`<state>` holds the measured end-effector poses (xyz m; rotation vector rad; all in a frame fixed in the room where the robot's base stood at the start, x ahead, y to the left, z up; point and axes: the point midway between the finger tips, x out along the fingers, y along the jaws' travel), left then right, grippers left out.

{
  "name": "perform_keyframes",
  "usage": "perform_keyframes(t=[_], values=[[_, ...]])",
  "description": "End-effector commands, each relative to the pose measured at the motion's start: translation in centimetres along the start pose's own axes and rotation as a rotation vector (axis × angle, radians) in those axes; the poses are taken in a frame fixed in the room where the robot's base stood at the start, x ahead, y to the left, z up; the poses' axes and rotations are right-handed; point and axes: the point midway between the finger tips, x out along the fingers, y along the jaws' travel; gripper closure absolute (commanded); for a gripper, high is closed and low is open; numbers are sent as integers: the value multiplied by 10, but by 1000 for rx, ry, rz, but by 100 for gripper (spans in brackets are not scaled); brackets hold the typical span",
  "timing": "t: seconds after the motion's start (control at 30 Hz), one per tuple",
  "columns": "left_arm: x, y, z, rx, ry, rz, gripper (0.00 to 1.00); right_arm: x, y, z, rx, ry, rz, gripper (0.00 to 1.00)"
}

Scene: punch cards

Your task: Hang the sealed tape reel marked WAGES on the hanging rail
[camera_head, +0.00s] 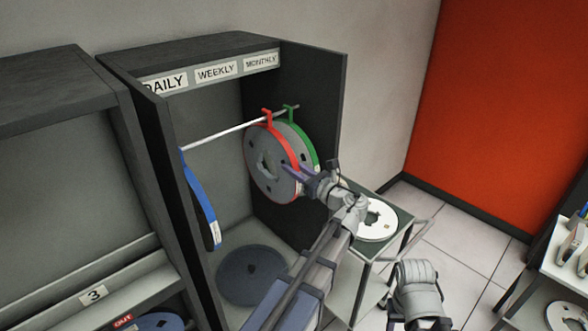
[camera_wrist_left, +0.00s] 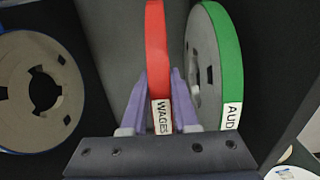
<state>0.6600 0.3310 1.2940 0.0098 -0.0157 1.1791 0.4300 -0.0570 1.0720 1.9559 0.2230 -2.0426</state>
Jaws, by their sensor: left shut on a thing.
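The WAGES reel (camera_head: 268,170) is a grey disc with a red band, upright inside the open cabinet. Its red hook is at the hanging rail (camera_head: 225,132), near the far end; I cannot tell whether it bears the weight. My left gripper (camera_head: 298,178) is shut on the reel's front edge. In the left wrist view the jaws (camera_wrist_left: 158,76) sit either side of the red band (camera_wrist_left: 157,40), just above the WAGES label (camera_wrist_left: 161,117). My right gripper is not in view.
A green-banded reel (camera_head: 306,141), labelled AUD in the left wrist view (camera_wrist_left: 231,117), hangs just right of the red one. A blue-banded reel (camera_head: 203,205) hangs at the left. A dark disc (camera_head: 252,275) lies on the cabinet floor. A cart with a white reel (camera_head: 378,222) stands right.

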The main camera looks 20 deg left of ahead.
Motion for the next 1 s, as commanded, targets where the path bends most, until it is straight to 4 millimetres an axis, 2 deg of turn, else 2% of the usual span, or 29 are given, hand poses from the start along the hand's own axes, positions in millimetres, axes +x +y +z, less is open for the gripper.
perform_keyframes(t=[0.1,0.4,0.43,0.7,0.73,1.0], values=[[2,0,-4,1,-4,-1,100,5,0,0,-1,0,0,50],[2,0,-4,1,-5,-1,100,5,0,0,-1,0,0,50],[2,0,-4,1,-5,-1,70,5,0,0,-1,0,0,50],[2,0,-5,1,-3,-2,40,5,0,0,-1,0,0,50],[2,0,-5,1,-3,-2,36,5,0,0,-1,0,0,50],[0,0,-6,-1,2,-2,36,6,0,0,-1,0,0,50]])
